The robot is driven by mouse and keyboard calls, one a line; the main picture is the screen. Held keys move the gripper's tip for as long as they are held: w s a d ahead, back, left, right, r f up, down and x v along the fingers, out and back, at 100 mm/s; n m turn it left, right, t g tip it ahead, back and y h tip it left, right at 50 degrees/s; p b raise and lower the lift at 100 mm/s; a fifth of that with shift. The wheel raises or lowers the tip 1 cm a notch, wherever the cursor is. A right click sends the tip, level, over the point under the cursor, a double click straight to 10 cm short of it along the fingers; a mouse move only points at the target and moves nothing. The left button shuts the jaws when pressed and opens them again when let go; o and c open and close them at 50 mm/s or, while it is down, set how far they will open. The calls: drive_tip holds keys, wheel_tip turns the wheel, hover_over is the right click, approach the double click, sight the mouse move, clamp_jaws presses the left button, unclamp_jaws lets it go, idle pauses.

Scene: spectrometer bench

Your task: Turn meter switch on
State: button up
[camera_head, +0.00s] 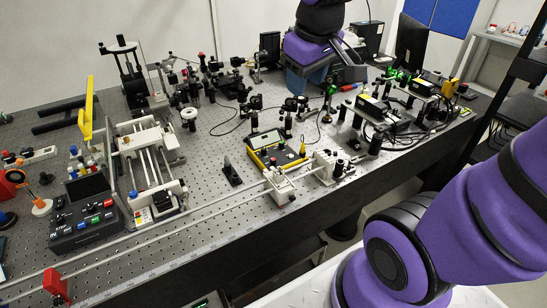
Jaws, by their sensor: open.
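A yellow and black meter (274,151) with a pale display lies on the optical bench near the middle of the view. Its switch is too small to make out, so I cannot tell whether it is on or off. My gripper (352,72) is at the top centre, at the end of my purple arm, above the far part of the bench. It is open, and I see nothing held in it. It is well apart from the meter, up and to the right of it in the picture. Its fingertips are dark and hard to separate from the equipment behind.
A black control box (88,222) with coloured buttons stands at the left front. A rail frame (150,165) stands beside it. Optical mounts and cables crowd the bench right of and behind the meter. A long rail (215,203) runs along the front edge. A dark monitor (411,42) stands behind.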

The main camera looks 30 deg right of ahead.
drive_tip(key=w+f+n+g, duration=0.2)
drive_tip(key=w+f+n, duration=0.1)
drive_tip(key=w+f, duration=0.6)
drive_tip(key=n+g, duration=0.1)
drive_tip(key=n, duration=0.1)
hover_over(273, 159)
wheel_tip(273, 159, down, 11)
drive_tip(key=shift+y, duration=0.4)
wheel_tip(273, 159, down, 11)
drive_tip(key=shift+d+f, duration=0.1)
clamp_jaws()
